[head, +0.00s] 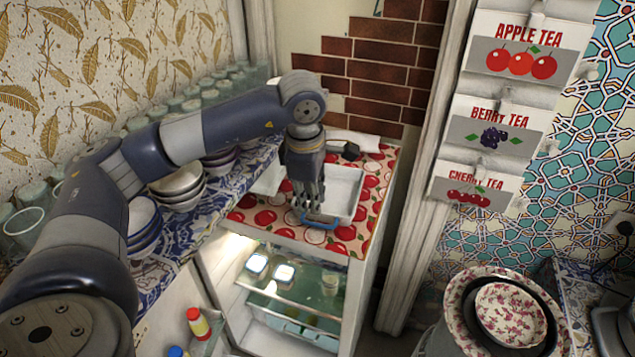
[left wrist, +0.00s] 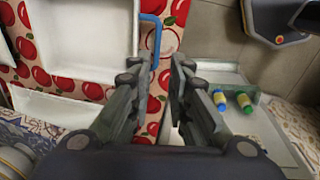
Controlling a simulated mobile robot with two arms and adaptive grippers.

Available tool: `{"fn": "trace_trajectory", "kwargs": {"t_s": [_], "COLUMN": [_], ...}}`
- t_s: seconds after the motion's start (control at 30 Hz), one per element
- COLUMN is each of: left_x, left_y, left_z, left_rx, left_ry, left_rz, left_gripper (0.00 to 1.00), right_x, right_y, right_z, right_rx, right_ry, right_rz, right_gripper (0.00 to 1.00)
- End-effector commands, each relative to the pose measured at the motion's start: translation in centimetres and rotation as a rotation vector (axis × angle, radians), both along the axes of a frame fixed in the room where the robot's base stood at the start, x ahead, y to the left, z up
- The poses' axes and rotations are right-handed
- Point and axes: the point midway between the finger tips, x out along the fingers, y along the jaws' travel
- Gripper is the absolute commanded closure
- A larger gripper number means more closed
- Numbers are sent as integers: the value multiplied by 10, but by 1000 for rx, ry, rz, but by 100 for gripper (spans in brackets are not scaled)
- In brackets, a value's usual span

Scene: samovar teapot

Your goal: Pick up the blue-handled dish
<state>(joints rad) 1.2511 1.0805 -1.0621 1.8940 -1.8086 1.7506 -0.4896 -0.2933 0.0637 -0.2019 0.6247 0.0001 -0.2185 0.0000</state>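The dish is a white rectangular tray (head: 343,188) with a blue handle (head: 320,221) on its near side. It lies on the apple-print cloth on top of the small open fridge. In the left wrist view, the dish (left wrist: 80,40) is at upper left and its blue handle (left wrist: 152,30) is just beyond the fingertips. My left gripper (head: 308,204) points down over the dish's near edge, close to the handle. In the left wrist view, the fingers (left wrist: 164,62) are apart with nothing gripped between them. I cannot tell whether a fingertip touches the handle. My right gripper is not in view.
The apple-print cloth (head: 365,227) covers the fridge top. Stacked bowls (head: 178,187) and several glasses stand on the shelf at left. The fridge is open, with bottles (head: 198,322) in its door. A brick-tiled wall (head: 378,65) is behind the dish.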

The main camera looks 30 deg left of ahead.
Motion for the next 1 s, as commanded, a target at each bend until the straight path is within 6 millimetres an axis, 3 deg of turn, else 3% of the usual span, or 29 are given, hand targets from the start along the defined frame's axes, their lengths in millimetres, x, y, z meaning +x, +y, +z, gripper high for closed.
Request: {"fn": "trace_trajectory", "kwargs": {"t_s": [0.17,0.4,0.57,0.8,1.0], "left_x": [2,8,10,20,24], "left_y": [-1,1,1,-6,-4], "left_z": [-10,-45,-56,-80,-103], "left_rx": [-2,-2,-2,-3,-3], "left_ry": [3,3,1,4,1], "left_rz": [-1,0,-1,-1,1], "left_gripper": [82,82,82,82,82], "right_x": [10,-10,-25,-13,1], "right_y": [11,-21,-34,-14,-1], "right_z": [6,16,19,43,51], "right_rx": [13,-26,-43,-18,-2], "right_ry": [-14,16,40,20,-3], "right_rz": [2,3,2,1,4], "right_gripper": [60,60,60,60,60]}}
